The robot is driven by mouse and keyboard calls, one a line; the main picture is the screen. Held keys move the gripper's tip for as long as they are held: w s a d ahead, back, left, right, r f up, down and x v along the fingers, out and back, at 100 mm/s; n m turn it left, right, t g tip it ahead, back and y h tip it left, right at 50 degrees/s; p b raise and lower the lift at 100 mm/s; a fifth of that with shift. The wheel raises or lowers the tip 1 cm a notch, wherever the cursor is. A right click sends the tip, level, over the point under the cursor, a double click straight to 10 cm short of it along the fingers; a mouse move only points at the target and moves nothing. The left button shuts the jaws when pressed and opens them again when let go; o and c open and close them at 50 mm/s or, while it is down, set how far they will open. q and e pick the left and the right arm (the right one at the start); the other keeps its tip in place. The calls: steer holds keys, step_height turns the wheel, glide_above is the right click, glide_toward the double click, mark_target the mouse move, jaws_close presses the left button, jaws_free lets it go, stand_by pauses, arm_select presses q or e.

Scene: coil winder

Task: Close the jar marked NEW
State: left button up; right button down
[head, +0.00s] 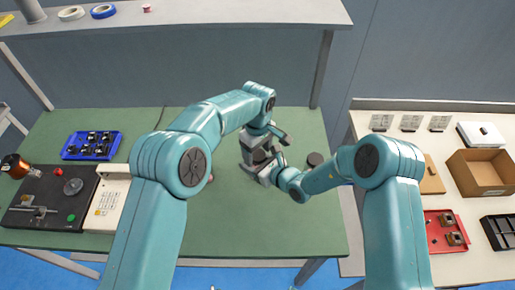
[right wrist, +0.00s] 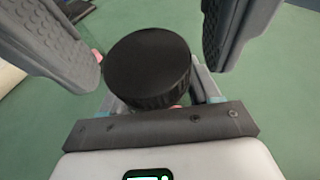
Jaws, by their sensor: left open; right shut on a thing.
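A round black lid (right wrist: 148,68) shows in the right wrist view, sitting level above my right gripper's fingers. It appears to be on top of the jar, whose body is almost wholly hidden beneath it, so I cannot tell how far it is seated. My right gripper (head: 266,172) is shut on the jar, low on the green table. My left gripper (head: 262,146) is open above it. Its two grey fingers stand on either side of the lid, apart from it. No NEW marking can be read.
On the green table (head: 240,222) at left are a blue tray (head: 92,146), a black winder unit (head: 45,198) and a brown bottle (head: 14,166). A side table at right holds a cardboard box (head: 484,172) and a red tray (head: 446,232). The front middle is clear.

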arm_select(q)
steer(key=c, duration=1.1)
steer(key=m, duration=0.3)
steer(key=o, duration=1.1)
steer(key=shift+o, duration=0.2)
steer(key=shift+r, duration=2.3)
